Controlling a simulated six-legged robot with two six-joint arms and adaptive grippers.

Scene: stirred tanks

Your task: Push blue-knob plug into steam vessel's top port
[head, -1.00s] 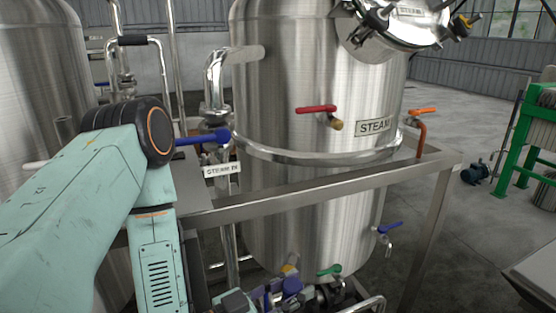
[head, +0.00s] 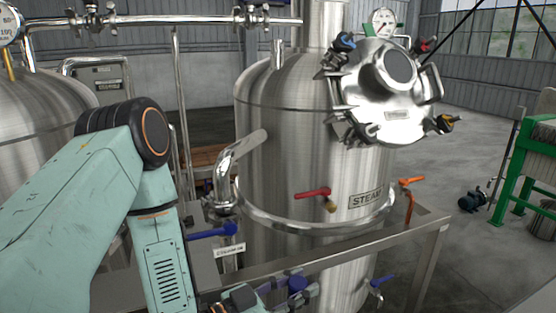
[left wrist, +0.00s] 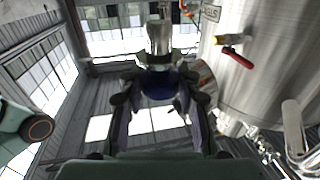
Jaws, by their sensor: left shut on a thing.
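The steam vessel (head: 290,130) is a tall steel tank with a STEAM label, in the middle of the head view. A short upright steel stub (head: 277,56) stands on its left shoulder; I cannot see into its mouth. My left gripper (head: 292,286) is low in front of the vessel, partly cut off by the frame bottom. It is shut on the blue-knob plug (head: 297,283). The left wrist view shows the plug's dark blue knob (left wrist: 158,84) between the fingers, with its steel body (left wrist: 160,38) pointing away from the palm. My right gripper is not in view.
A steel frame rail (head: 330,258) runs around the vessel. A red-handled valve (head: 312,193), an orange valve (head: 411,181) and a blue lever (head: 212,231) stick out nearby. A clamped round hatch (head: 390,95) is at upper right. Open floor lies beyond.

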